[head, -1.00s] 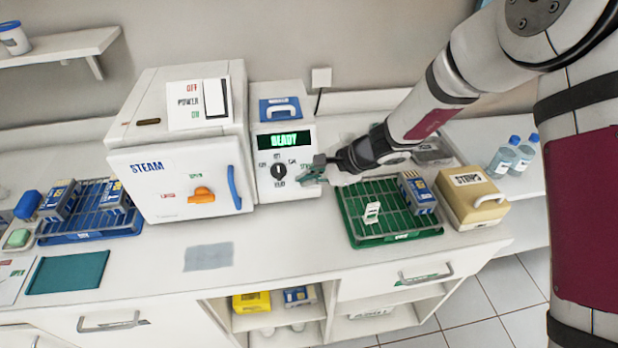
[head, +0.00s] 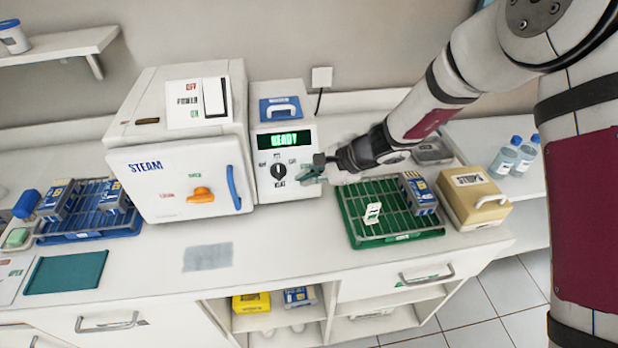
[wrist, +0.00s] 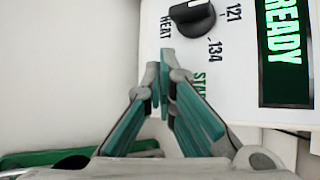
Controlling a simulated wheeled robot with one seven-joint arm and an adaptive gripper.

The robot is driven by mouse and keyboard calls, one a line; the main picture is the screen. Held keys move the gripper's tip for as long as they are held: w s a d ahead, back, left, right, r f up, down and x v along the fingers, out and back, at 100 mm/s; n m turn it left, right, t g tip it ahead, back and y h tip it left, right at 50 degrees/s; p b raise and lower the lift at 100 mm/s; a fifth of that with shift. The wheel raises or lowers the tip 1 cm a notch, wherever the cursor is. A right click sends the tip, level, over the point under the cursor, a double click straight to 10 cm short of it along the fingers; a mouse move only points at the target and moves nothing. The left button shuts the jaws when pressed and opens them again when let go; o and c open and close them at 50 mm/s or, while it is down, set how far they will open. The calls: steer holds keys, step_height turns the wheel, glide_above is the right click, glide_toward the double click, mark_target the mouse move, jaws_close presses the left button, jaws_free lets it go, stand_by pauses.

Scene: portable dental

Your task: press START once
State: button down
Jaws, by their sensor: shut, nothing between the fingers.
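The white control unit (head: 262,187) stands right of the steam box. Its green display (head: 284,140) reads READY, and it also shows in the wrist view (wrist: 284,45). Its black knob (head: 279,172) sits below; in the wrist view the knob (wrist: 192,20) is beside the marks 121, 134 and HEAT. My gripper (head: 303,176) is shut and empty in front of the panel's lower right. In the wrist view my gripper's tips (wrist: 162,80) are beside a green label (wrist: 200,83) starting "STA", the rest hidden. No button shows; I cannot tell whether the tips touch the panel.
The steam box (head: 170,190) has a blue handle and an orange latch. A green rack tray (head: 400,238) lies below and right of my gripper, with a beige box (head: 470,210) beyond it. A blue rack tray (head: 75,238) is at left. The front counter is mostly clear.

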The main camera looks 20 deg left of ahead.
steer(key=shift+w+a+f, duration=0.1)
stand_by(0.6)
steer(key=shift+s+d+r+p, duration=0.4)
steer(key=shift+s+r+p, duration=0.1)
steer(key=shift+s+p, duration=0.15)
steer(key=s+p, duration=0.1)
steer(key=s+d+r+p, duration=0.2)
steer(key=p, duration=0.1)
steer(key=shift+s+d+r, duration=0.15)
steer(key=shift+s+r, duration=0.1)
steer(key=shift+s, duration=0.1)
steer(key=shift+r, duration=0.1)
stand_by(0.7)
